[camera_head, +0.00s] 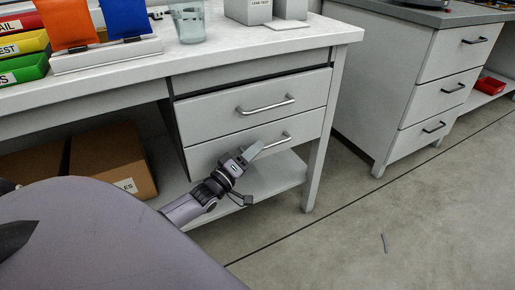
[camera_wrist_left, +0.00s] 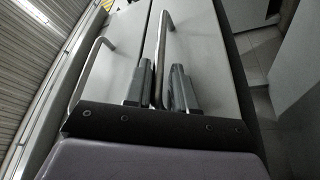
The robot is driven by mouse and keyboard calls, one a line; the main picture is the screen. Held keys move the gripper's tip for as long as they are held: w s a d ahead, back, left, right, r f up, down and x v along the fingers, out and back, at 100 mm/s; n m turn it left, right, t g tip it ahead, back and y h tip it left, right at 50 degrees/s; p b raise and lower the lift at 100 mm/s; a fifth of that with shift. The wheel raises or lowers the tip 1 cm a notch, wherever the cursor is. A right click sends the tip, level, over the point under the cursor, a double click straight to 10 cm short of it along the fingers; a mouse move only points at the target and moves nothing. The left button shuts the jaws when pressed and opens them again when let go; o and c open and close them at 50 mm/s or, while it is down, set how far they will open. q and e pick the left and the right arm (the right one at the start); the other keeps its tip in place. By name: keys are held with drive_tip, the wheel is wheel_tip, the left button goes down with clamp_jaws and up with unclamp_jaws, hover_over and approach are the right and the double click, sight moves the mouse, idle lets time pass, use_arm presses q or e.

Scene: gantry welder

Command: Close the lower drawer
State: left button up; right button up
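The lower drawer (camera_head: 205,158) is the grey-white front under the upper drawer (camera_head: 210,113) in the desk. Its bar handle (camera_head: 279,141) is partly hidden by my left gripper (camera_head: 247,157). I cannot tell how far the drawer stands out. In the left wrist view, the fingers of my left gripper (camera_wrist_left: 160,90) are apart on either side of the lower handle (camera_wrist_left: 164,45). A narrow gap shows at the right finger. The upper handle (camera_wrist_left: 92,72) lies to the left there. My right gripper is not in view.
The desk's leg (camera_head: 322,150) and low shelf (camera_head: 284,176) are close to my left gripper. Cardboard boxes (camera_head: 112,155) sit under the desk. A second drawer cabinet (camera_head: 400,85) stands at the right. The floor (camera_head: 350,225) between is mostly clear.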

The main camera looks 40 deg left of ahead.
use_arm(q)
drive_tip(key=p+v, duration=0.1)
drive_tip(key=v, duration=0.4)
drive_tip(key=shift+s+f, duration=0.1)
drive_tip(key=shift+s, duration=0.3)
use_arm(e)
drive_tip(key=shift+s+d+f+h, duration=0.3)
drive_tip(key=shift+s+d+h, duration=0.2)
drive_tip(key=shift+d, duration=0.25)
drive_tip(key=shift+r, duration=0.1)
